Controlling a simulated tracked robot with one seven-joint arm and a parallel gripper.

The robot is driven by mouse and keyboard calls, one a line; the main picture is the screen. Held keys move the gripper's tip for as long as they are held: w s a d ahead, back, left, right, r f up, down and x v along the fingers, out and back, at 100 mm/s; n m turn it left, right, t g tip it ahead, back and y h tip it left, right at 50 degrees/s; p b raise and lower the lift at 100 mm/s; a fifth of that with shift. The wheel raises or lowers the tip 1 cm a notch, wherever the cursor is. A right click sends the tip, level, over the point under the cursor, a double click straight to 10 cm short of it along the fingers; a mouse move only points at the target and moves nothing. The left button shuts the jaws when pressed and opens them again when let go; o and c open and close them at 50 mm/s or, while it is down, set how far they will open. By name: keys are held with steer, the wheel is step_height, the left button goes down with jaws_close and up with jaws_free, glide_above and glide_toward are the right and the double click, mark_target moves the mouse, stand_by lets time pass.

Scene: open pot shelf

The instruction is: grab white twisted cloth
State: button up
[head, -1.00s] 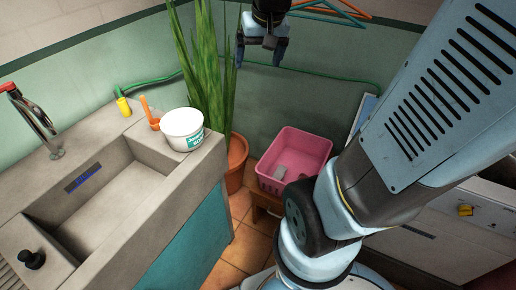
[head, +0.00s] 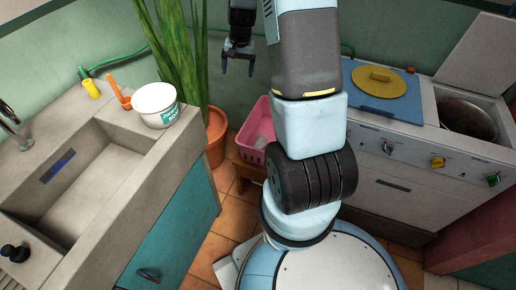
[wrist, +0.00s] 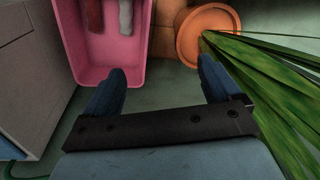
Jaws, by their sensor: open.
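A whitish, elongated piece that may be the white twisted cloth (wrist: 126,16) lies in the pink basket (wrist: 96,62), at the top edge of the wrist view. Its upper end is cut off, and I cannot make out a twist. A red piece (wrist: 94,16) lies beside it. In the head view the pink basket (head: 248,148) is partly hidden behind my arm, with a small pale patch inside. My gripper (wrist: 162,76) is open and empty, apart from the cloth. In the head view my gripper (head: 238,68) hangs in front of the wall, above the basket in the picture.
A plant in a terracotta pot (head: 215,138) stands left of the basket, its leaves (wrist: 265,85) close to my gripper. A sink counter (head: 85,140) with a white tub (head: 155,106) is at left. A stove (head: 400,185) stands at right.

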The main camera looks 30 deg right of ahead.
steer(key=d+f+m+g, duration=0.1)
steer(key=d+f, duration=0.1)
steer(key=f, duration=0.6)
steer(key=d+f+m, duration=0.1)
steer(key=d+f, duration=0.2)
steer(key=f, duration=0.5)
steer(key=m+g, duration=0.1)
steer(key=m, duration=0.1)
glide_above(258, 144)
steer(key=f, duration=2.2)
steer(key=shift+s+f, duration=0.15)
steer(key=shift+s, duration=0.05)
steer(key=shift+w+f, duration=0.15)
steer(key=shift+f, duration=2.9)
steer(key=shift+c, duration=0.2)
steer(key=c, duration=1.2)
